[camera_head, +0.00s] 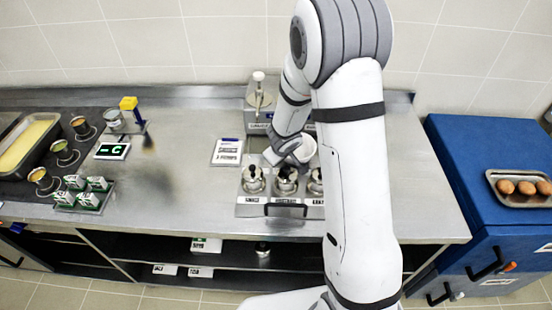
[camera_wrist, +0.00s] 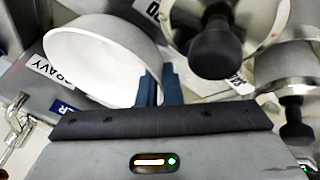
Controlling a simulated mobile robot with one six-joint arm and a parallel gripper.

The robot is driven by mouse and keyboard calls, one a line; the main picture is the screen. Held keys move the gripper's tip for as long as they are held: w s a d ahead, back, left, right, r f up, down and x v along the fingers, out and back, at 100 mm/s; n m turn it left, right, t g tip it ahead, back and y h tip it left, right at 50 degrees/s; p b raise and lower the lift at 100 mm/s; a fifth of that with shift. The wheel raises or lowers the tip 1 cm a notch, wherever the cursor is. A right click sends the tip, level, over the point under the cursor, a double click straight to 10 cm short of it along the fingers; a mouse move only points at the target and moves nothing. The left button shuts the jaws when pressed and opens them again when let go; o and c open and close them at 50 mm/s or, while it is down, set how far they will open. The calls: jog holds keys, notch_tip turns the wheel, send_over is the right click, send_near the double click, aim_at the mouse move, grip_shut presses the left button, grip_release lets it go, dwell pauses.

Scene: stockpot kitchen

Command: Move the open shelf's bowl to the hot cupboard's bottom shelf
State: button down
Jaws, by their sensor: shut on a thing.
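A white bowl (camera_wrist: 95,62) is held at its rim between the blue fingers of my gripper (camera_wrist: 168,88) in the wrist view. The bowl is tilted and its inside faces the camera. In the head view the bowl (camera_head: 308,150) shows partly beside my gripper (camera_head: 284,154), above the worktop and near the lidded pots; my arm hides some of it. An open shelf (camera_head: 130,270) runs under the worktop. A blue cupboard (camera_head: 455,215) with handles stands at the right, its fronts looking shut; I cannot tell if it is the hot cupboard.
Several lidded pots (camera_head: 253,181) with dark knobs sit close under my gripper. A dispenser (camera_head: 260,105) stands behind them. A tray of eggs (camera_head: 519,188) lies on the blue cupboard. The worktop (camera_head: 185,185) left of the pots is mostly clear.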

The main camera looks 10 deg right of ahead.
jog(key=a, duration=0.2)
jog(key=shift+w+a+f, duration=0.25)
jog(key=shift+a+f, duration=0.05)
jog(key=shift+d+f, duration=0.15)
jog(key=shift+f, duration=0.1)
jog(key=shift+f, duration=0.15)
jog(key=c, duration=1.6)
grip_release()
